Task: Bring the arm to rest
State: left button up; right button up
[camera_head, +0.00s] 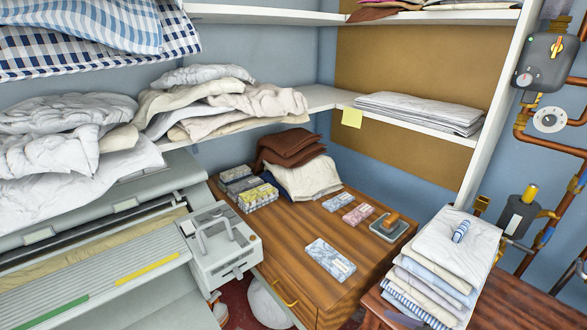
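Neither of my grippers shows in the head view, and no arm of mine can be made out. The rotary ironer (95,275) fills the lower left, with a grey end housing (222,250) carrying a handle. Beside it stands a wooden cabinet (300,232) with a drawer. On the cabinet lie a blue-and-white packet (330,260), two smaller packets (358,214) (337,201) and a stamp with a wooden handle on a pad (389,226).
Folded brown and cream cloths (300,178) and stacked small boxes (248,190) sit at the cabinet's back. A folded linen stack (440,265) with a striped roll (461,231) stands at the right. Shelves (320,98) hold laundry above. Pipes (540,145) line the right wall.

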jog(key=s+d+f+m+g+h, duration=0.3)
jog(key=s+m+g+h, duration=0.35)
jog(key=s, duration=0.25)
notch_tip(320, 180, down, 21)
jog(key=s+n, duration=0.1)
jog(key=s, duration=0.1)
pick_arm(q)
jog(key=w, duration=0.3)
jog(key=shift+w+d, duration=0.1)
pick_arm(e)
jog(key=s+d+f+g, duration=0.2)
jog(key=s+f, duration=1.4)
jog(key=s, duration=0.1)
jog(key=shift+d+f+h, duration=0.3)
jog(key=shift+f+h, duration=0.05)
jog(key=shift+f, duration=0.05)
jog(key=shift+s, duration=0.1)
